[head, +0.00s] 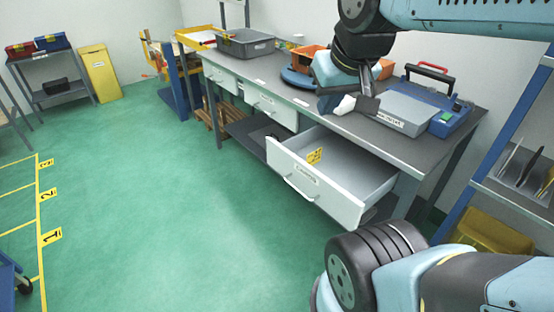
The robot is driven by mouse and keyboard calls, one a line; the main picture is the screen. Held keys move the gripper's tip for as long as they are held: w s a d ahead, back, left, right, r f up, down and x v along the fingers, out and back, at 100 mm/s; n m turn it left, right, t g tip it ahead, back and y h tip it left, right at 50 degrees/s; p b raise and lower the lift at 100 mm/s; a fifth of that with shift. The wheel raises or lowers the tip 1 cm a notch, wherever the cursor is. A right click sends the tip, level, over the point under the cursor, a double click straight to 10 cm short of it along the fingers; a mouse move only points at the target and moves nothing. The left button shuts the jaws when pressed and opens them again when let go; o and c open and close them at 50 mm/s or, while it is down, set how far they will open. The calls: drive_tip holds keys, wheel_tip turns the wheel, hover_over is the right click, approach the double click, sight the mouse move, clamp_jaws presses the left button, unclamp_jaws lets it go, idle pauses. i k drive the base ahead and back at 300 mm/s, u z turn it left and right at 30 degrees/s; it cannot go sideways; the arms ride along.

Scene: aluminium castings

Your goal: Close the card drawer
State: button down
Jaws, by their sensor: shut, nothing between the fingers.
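The drawer (313,186) at the right end of the grey workbench is pulled well out. It has a pale front with a bar handle (299,189) and a label too small to read surely. A yellow marked card (315,156) shows inside near its left wall. My gripper (357,104) is above the bench top, behind and above the open drawer, apart from the handle. It is shut and empty; its fingers are small and partly hidden by the wrist.
Two more drawers (271,106) (222,81) sit to the left. On the bench are a grey bin (245,45), an orange bin (308,58) and a blue case (447,110). A blue-framed rack (497,130) stands right. Green floor is clear left of the drawer.

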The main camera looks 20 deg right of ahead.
sight(349, 178)
drive_tip(key=k, duration=0.85)
drive_tip(key=u, duration=0.65)
drive_tip(key=i, duration=1)
drive_tip(key=z, duration=0.05)
